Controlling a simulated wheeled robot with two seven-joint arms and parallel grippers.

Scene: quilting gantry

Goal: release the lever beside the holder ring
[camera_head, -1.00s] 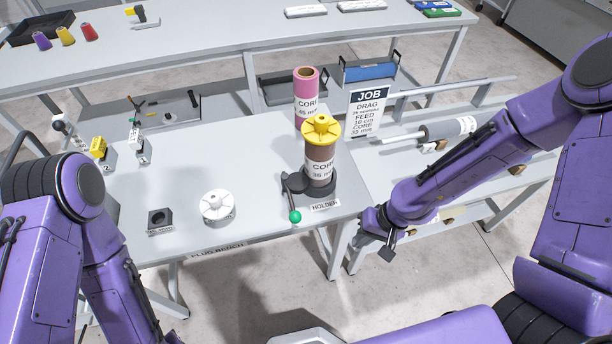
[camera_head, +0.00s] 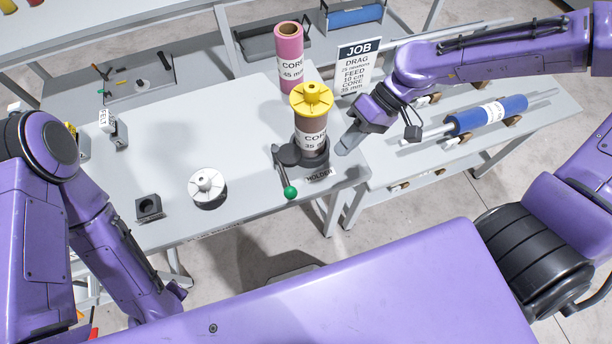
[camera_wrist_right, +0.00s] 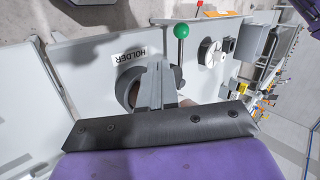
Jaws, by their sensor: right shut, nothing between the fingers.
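The lever (camera_head: 282,176) is a dark arm ending in a green knob (camera_head: 290,192). It sits at the front left of the dark holder ring (camera_head: 312,158). A brown core (camera_head: 310,128) with a yellow plug (camera_head: 311,97) stands upright in the ring. My right gripper (camera_head: 346,146) is shut and empty, just right of the holder, apart from the lever. In the right wrist view, its fingers (camera_wrist_right: 155,84) cover part of the ring, and the green knob (camera_wrist_right: 181,31) shows beyond them. My left arm shows, but its gripper does not.
A pink core (camera_head: 289,60) and the JOB sign (camera_head: 358,70) stand behind the holder. A white plug (camera_head: 208,186) and a black block (camera_head: 149,207) lie on the bench's left. A blue roller (camera_head: 490,115) lies at the right. The bench between lever and white plug is clear.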

